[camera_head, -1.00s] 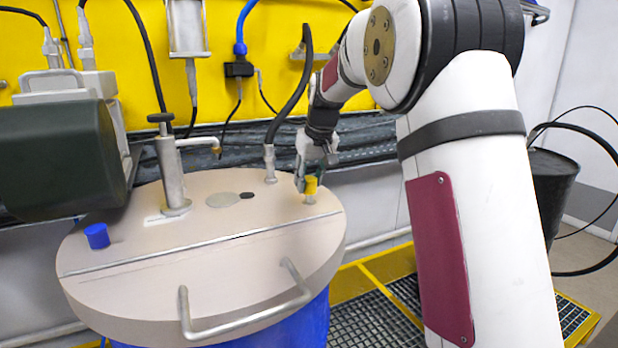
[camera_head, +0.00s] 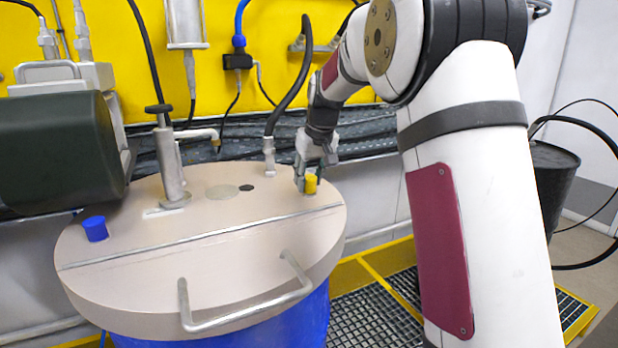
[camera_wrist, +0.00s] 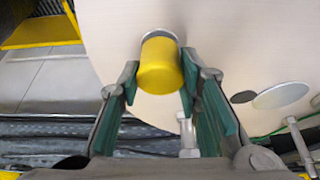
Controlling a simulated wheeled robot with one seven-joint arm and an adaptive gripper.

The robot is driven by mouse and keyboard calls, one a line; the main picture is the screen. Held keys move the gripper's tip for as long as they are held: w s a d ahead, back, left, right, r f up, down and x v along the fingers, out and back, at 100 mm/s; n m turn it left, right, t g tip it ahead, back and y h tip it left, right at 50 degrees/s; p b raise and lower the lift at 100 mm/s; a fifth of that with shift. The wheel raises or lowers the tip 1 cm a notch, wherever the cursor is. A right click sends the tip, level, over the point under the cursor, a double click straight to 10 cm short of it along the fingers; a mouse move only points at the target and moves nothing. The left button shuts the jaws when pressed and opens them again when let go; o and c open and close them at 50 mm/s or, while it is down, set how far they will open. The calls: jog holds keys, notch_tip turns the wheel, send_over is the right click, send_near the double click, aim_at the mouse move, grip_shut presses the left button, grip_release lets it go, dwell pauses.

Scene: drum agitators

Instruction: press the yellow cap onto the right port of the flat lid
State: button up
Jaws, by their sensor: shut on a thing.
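The flat lid (camera_head: 230,238) is a beige disc on a blue drum. The yellow cap (camera_head: 311,184) is at the right port, near the lid's right edge. My gripper (camera_head: 309,177) is shut on the cap from above, and none of the port's stem shows below it. In the wrist view the yellow cap (camera_wrist: 160,68) lies between the green pads of my gripper (camera_wrist: 160,74). A grey round rim of the port (camera_wrist: 159,33) shows just past the cap. Whether the cap is fully seated I cannot tell.
A blue cap (camera_head: 95,229) sits at the lid's left. A metal post with a spout (camera_head: 170,170), a hose fitting (camera_head: 269,158) and a front handle (camera_head: 245,312) stand on the lid. A dark green motor (camera_head: 55,150) hangs at the left.

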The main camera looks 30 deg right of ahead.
jog(key=shift+f, duration=0.55)
dwell(0.4)
jog(key=shift+f, duration=0.2)
jog(key=shift+c, duration=1.1)
jog(key=o, duration=1.1)
jog(key=shift+r, duration=0.25)
jog(key=shift+r+p, duration=0.7)
jog(key=shift+r, duration=1.15)
